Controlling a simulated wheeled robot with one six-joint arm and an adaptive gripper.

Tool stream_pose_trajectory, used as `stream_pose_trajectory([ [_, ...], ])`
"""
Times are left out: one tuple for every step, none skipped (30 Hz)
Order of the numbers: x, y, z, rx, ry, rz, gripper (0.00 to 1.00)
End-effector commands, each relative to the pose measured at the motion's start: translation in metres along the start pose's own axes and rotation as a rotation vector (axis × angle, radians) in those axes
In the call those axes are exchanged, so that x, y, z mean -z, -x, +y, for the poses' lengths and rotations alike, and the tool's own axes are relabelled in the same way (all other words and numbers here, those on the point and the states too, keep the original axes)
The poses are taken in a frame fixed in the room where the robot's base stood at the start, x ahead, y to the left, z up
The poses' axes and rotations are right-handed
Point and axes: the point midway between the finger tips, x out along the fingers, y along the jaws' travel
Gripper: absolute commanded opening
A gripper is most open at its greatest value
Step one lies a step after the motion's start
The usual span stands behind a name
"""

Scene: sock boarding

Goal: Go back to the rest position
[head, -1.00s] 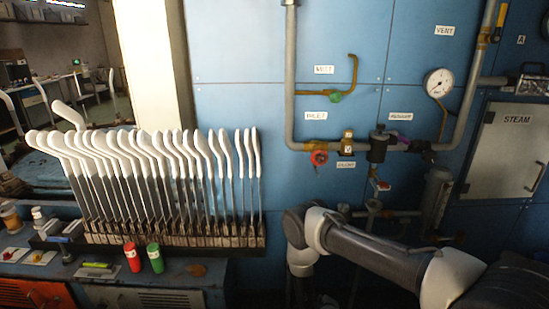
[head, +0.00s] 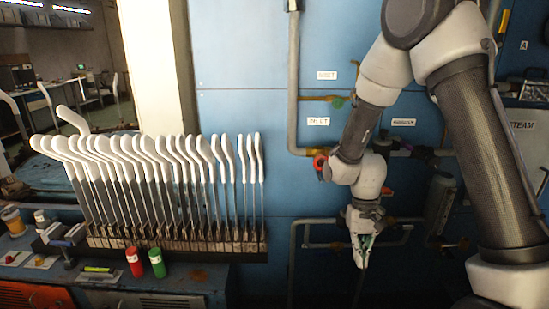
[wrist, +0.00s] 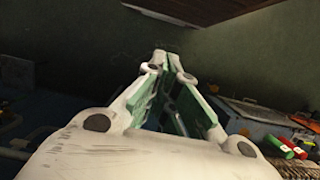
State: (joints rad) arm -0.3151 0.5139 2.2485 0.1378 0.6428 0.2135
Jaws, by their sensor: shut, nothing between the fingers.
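My gripper (head: 361,258) hangs below my folded arm in the head view, fingers pointing down, in front of the blue panel wall. It is shut and empty. In the wrist view the closed fingers (wrist: 168,62) come together over a dark floor. The rack of white sock boards (head: 170,240) stands to the left, well apart from my gripper. My arm covers the gauge and part of the pipes and valves.
A red valve handle (head: 319,164) sits close beside my arm. Grey pipes (head: 294,80) run along the wall. Free space lies between rack and gripper.

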Motion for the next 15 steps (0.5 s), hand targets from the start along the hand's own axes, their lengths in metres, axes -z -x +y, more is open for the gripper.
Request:
stream_pose_trajectory([
  [-0.015,0.026,0.010,0.003,0.039,0.009,0.00],
  [-0.025,0.039,0.016,0.002,0.065,0.011,0.00],
  [-0.037,0.056,0.025,0.002,0.096,0.015,0.00],
  [-0.048,0.068,0.031,0.000,0.117,0.019,0.00],
  [-0.057,0.079,0.037,-0.001,0.136,0.026,0.00],
  [-0.071,0.093,0.046,-0.002,0.155,0.036,0.00],
  [-0.081,0.103,0.052,-0.003,0.167,0.047,0.00],
  [-0.090,0.112,0.058,-0.005,0.177,0.059,0.00],
  [-0.103,0.123,0.066,-0.006,0.184,0.076,0.00],
  [-0.113,0.132,0.071,-0.007,0.186,0.094,0.00],
  [-0.122,0.139,0.077,-0.008,0.186,0.111,0.00],
  [-0.133,0.148,0.084,-0.009,0.179,0.140,0.00],
  [-0.142,0.155,0.089,-0.009,0.172,0.164,0.00],
  [-0.149,0.161,0.093,-0.009,0.164,0.191,0.00],
  [-0.159,0.169,0.099,-0.008,0.153,0.231,0.00],
])
